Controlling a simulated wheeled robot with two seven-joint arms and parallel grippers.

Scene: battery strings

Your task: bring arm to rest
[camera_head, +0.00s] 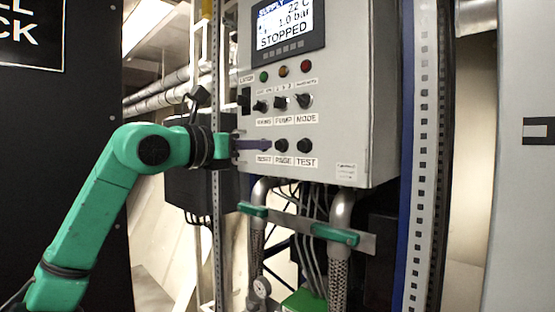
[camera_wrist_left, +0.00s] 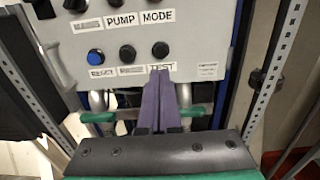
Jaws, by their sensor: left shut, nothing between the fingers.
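My left arm, green, comes in from the left in the head view. Its gripper (camera_head: 268,144) has purple fingers, shut together and empty, pointing right in front of the grey control cabinet (camera_head: 350,120). In the left wrist view the closed fingers (camera_wrist_left: 160,72) point up toward the cabinet and overlap the TEST label. The blue RESET button (camera_wrist_left: 96,55) shows clear of them there. Whether the tips touch the panel cannot be told. My right gripper is not in view.
The cabinet display (camera_head: 286,27) reads STOPPED. Knobs labelled PUMP and MODE sit above the lower buttons. Pipes with green handles (camera_head: 335,235) hang below the cabinet. A perforated metal post (camera_head: 424,150) stands right of it, and a black panel (camera_head: 60,130) stands at left.

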